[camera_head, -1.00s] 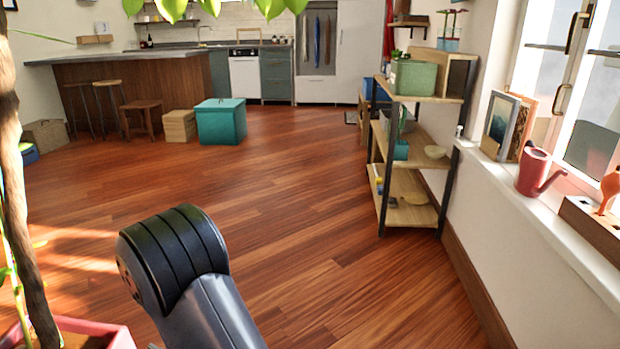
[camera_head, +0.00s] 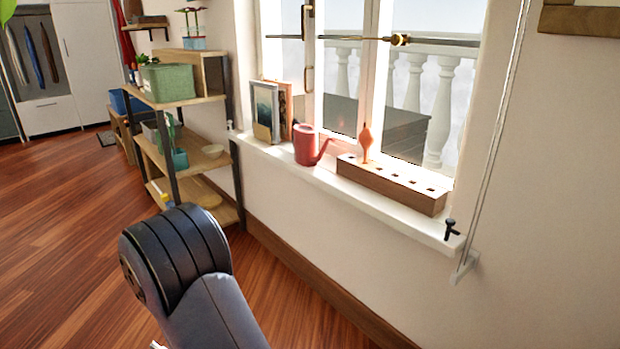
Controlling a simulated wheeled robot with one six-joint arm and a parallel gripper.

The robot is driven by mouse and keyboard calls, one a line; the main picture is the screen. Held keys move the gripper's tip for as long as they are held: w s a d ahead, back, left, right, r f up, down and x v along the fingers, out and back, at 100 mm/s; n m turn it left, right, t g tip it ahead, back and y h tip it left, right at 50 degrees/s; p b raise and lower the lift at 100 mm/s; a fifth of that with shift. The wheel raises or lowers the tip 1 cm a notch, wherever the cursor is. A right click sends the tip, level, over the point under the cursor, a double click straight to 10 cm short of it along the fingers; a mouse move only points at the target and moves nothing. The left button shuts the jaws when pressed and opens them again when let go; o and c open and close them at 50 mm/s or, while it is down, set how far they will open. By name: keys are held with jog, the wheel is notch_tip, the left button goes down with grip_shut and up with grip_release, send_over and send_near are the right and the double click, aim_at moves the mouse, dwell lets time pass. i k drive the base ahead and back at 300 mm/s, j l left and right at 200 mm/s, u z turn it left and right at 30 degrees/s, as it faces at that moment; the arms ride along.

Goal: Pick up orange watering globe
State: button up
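The orange watering globe (camera_head: 365,143) stands upright in a wooden block with several square holes (camera_head: 392,186) on the white windowsill. It sits toward the left end of the block. A red watering can (camera_head: 308,146) stands on the sill just left of the block. My arm shows at the bottom of the view, well short of the sill. My gripper is out of view, so its state is hidden.
Framed pictures (camera_head: 268,108) lean on the sill's left end. A shelf unit (camera_head: 200,152) with a green bin (camera_head: 167,82) stands further left. A small black object (camera_head: 451,230) is at the sill's right end. The wooden floor (camera_head: 75,232) at left is clear.

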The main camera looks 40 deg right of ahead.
aim_at(366, 138)
jog(key=z, duration=1.5)
